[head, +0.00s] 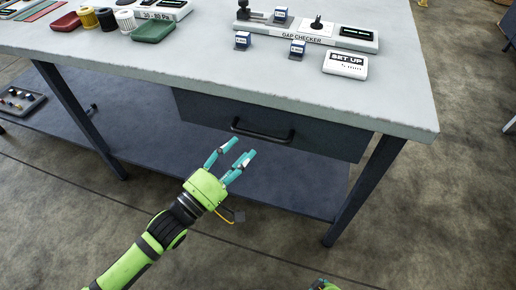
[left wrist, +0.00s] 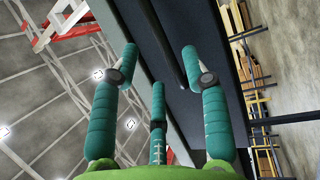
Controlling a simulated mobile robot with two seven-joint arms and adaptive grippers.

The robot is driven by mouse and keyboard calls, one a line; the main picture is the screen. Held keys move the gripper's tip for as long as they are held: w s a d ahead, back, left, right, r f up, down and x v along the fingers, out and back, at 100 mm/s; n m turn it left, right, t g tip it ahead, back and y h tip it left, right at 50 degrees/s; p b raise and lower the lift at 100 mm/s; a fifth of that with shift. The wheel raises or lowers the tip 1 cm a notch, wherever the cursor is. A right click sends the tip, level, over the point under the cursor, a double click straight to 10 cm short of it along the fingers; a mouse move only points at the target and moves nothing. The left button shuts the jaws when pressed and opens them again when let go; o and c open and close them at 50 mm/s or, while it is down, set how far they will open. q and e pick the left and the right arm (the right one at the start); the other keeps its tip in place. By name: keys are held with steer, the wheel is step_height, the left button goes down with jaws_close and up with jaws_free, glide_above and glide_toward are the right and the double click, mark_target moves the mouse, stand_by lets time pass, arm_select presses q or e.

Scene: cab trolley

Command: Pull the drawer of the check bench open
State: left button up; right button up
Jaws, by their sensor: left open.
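The check bench (head: 300,80) has a pale top and dark legs. Its dark drawer (head: 330,140) hangs under the front edge and looks shut. A black bar handle (head: 262,134) runs across the drawer front. My left gripper (head: 239,149) is open and empty, with teal fingers just in front of and below the handle. In the left wrist view the left gripper (left wrist: 155,65) has its fingers spread, with the dark handle bar (left wrist: 172,50) showing between them, apart from the fingers as far as I can see. My right gripper's fingers are not visible; only a green sliver of my right arm shows at the bottom.
On the bench top are a gap checker (head: 310,32), a set up block (head: 345,65), small blue-and-white boxes and a green tray (head: 153,31). The floor in front is clear.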

mark_target(257, 136)
arm_select(q)
steer(key=x, duration=0.7)
steer(key=shift+w+r, duration=0.1)
jaws_close()
